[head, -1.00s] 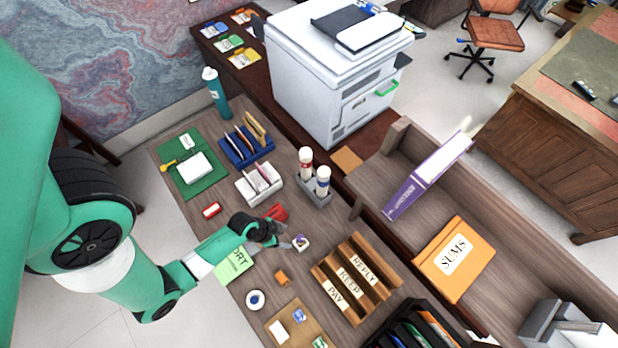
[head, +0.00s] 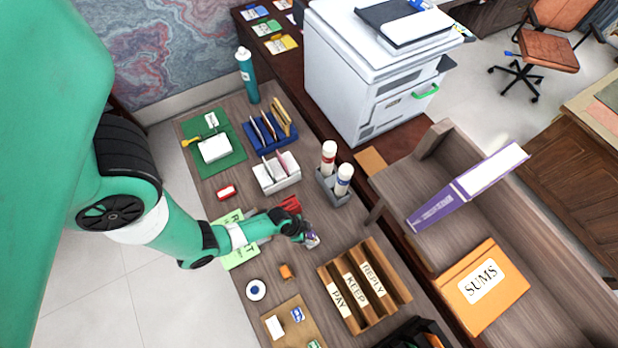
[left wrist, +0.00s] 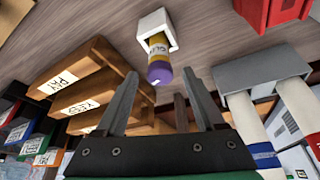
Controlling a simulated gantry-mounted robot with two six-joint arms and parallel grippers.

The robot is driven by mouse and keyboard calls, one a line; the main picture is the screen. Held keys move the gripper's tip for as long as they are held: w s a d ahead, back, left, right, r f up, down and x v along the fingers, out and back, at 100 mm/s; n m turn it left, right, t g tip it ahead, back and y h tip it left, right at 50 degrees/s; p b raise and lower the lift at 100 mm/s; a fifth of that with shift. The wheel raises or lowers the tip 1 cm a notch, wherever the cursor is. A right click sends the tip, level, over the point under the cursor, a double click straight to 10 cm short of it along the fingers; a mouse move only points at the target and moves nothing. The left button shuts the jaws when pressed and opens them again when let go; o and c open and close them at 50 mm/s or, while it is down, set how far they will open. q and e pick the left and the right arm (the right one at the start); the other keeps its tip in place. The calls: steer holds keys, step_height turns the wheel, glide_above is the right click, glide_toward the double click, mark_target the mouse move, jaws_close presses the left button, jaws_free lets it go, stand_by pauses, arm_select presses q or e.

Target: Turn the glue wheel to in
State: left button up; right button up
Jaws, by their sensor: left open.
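The glue stick (left wrist: 158,50) has a yellow body with a partly readable label and a purple end (left wrist: 160,73), which I take to be the wheel. It sits in a small white holder (left wrist: 155,22) on the desk. In the left wrist view the purple end points toward my left gripper (left wrist: 159,76), whose two fingers are open on either side of it. I cannot tell whether they touch it. In the head view my left gripper (head: 311,239) covers most of the glue stick and holder. My right gripper is in neither view.
A grey holder with two bottles (head: 334,186) stands behind the gripper. The PAY, KEEP, REPLY sorter (head: 364,285) is in front and to the right. A red object (head: 290,204) lies close by. A green paper (head: 240,256) lies under my left arm.

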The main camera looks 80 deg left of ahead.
arm_select(q)
steer(key=shift+c, duration=0.3)
jaws_close()
